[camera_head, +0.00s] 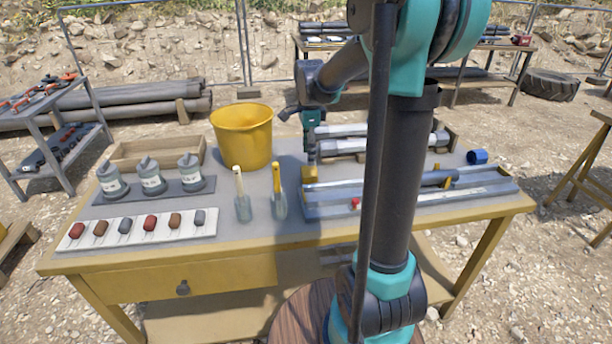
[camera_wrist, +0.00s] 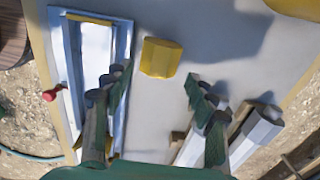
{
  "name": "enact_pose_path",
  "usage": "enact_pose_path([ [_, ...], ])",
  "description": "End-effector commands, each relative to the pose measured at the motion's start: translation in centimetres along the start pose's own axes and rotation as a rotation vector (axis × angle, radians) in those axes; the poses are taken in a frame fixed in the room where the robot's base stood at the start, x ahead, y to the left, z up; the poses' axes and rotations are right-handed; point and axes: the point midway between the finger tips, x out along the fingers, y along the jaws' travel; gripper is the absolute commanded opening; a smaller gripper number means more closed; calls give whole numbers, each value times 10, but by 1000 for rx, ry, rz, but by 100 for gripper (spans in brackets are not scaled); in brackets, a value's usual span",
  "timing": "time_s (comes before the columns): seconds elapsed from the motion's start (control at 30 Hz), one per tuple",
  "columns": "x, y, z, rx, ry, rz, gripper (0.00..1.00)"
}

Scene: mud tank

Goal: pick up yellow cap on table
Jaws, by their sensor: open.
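My gripper (camera_head: 309,150) is over the table, pointing down close above the cap. In the wrist view my gripper (camera_wrist: 157,77) is open, its two fingers apart with nothing between them. I cannot tell the exact height gap.
A yellow bucket (camera_head: 243,140) stands left of the gripper. The tray with pipes and a red knob (camera_head: 354,203) lies to the right. More grey pipes (camera_head: 375,131) lie behind, close to the gripper. A blue cap (camera_head: 478,156) sits farther right.

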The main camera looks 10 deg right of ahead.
Motion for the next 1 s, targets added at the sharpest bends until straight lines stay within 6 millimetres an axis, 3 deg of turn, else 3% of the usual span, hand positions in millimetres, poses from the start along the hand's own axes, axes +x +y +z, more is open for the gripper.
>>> enact_pose_path([
  [0.1,20,0,0,0,0,0,57],
  [0.43,45,-1,0,-1,0,0,57],
  [0.7,81,-1,0,-1,0,0,57],
  [1.0,88,-1,0,-1,0,0,57],
])
